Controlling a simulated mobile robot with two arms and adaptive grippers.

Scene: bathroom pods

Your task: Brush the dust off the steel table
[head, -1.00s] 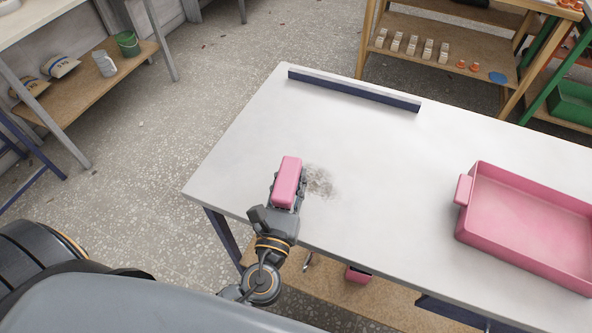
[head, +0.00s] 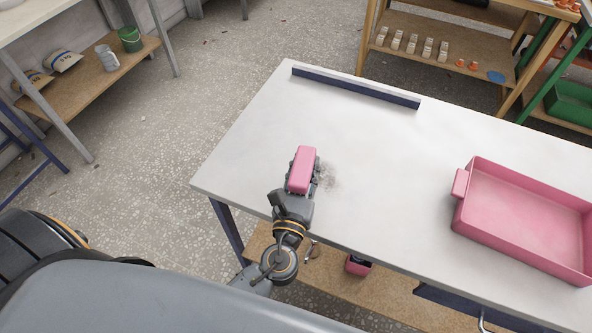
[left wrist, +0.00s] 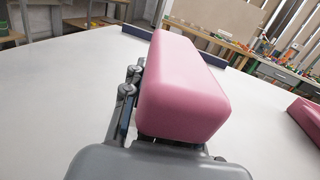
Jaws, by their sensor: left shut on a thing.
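The steel table (head: 380,165) has a pale top with a dark low bar (head: 355,88) along its far left edge. A small grey patch of dust (head: 331,177) lies on the top, just right of my left gripper. My left gripper (head: 301,188) is shut on a pink block-shaped brush handle (head: 304,168), over the table's near left part. The pink handle (left wrist: 182,85) fills the middle of the left wrist view. The brush's underside is hidden, so I cannot tell whether it touches the top. My right gripper is not in view.
A pink tray (head: 459,184) stands on the table's right side. A wooden shelf (head: 400,63) with small items is behind the table. A lower shelf (head: 395,296) under the table holds a small pink container (head: 358,266). The table's middle is clear.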

